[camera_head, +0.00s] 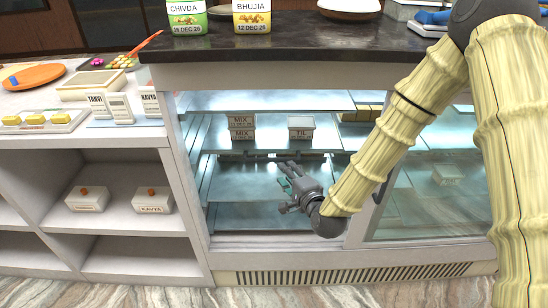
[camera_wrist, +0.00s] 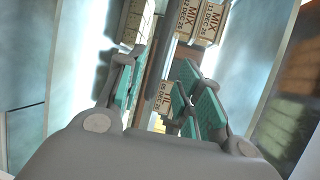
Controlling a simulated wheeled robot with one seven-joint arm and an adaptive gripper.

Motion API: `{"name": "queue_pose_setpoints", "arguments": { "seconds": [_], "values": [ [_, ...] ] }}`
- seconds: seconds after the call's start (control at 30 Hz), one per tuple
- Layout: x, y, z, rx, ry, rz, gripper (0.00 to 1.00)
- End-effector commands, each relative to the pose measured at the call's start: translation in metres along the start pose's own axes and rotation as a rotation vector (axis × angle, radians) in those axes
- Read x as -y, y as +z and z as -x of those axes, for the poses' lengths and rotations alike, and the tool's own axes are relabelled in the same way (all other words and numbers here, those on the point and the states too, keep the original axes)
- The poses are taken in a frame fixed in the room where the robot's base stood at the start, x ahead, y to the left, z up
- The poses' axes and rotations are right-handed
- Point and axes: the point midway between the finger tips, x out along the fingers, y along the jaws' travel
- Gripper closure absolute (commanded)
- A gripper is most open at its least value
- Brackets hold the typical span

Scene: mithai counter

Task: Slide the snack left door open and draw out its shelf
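The left bay of the snack case stands open, with no glass visible across it. A framed glass door (camera_head: 430,200) with a dark handle (camera_head: 381,190) covers the right bay. Inside the left bay, a shelf (camera_head: 270,147) bears two stacked MIX boxes (camera_head: 241,127) and a TIL box (camera_head: 301,127). My gripper (camera_head: 287,184) reaches into the bay, below and in front of these boxes. In the wrist view its green-padded fingers (camera_wrist: 160,95) are apart, with a grey bar (camera_wrist: 167,55) showing between them. I cannot tell whether they touch it. MIX boxes (camera_wrist: 205,22) and TIL (camera_wrist: 163,98) show beyond.
A dark countertop (camera_head: 290,45) overhangs the case and bears CHIVDA (camera_head: 187,16) and BHUJIA (camera_head: 252,16) packs. White open shelving (camera_head: 120,150) stands at left. Yellow boxes (camera_head: 360,113) sit at the right inside the case. The lower case level (camera_head: 245,215) looks clear.

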Motion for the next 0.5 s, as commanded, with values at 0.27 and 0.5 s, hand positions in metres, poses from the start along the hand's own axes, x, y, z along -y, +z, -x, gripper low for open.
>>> {"name": "queue_pose_setpoints", "arguments": {
  "seconds": [0.27,0.5],
  "values": [
    [0.001,0.0,-0.034,0.001,-0.002,0.001,0.65],
    [0.001,0.0,-0.072,0.0,-0.001,0.001,0.65]
  ]
}}
